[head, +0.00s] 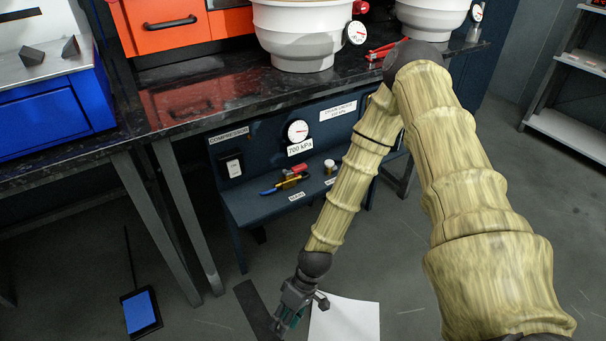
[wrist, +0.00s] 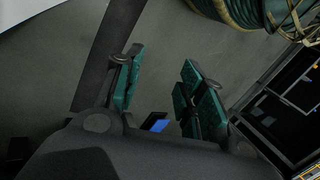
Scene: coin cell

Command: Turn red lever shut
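A small red lever (head: 296,170) sits on a brass valve with a blue end, on the low shelf of the dark compressor panel (head: 260,150). It appears to lie along the valve body, but it is too small to tell its exact angle. My gripper (head: 283,322) hangs low over the floor, well below and apart from the shelf. In the wrist view, my gripper (wrist: 160,82) has its two green-padded fingers spread, with nothing between them. The lever cannot be made out in the wrist view.
A pressure gauge (head: 297,130) and a switch (head: 233,166) are on the panel above the shelf. The dark bench top (head: 215,95) overhangs it. Table legs (head: 185,215) stand to the left. A white sheet (head: 345,320) and a blue-faced pan (head: 141,310) lie on the floor.

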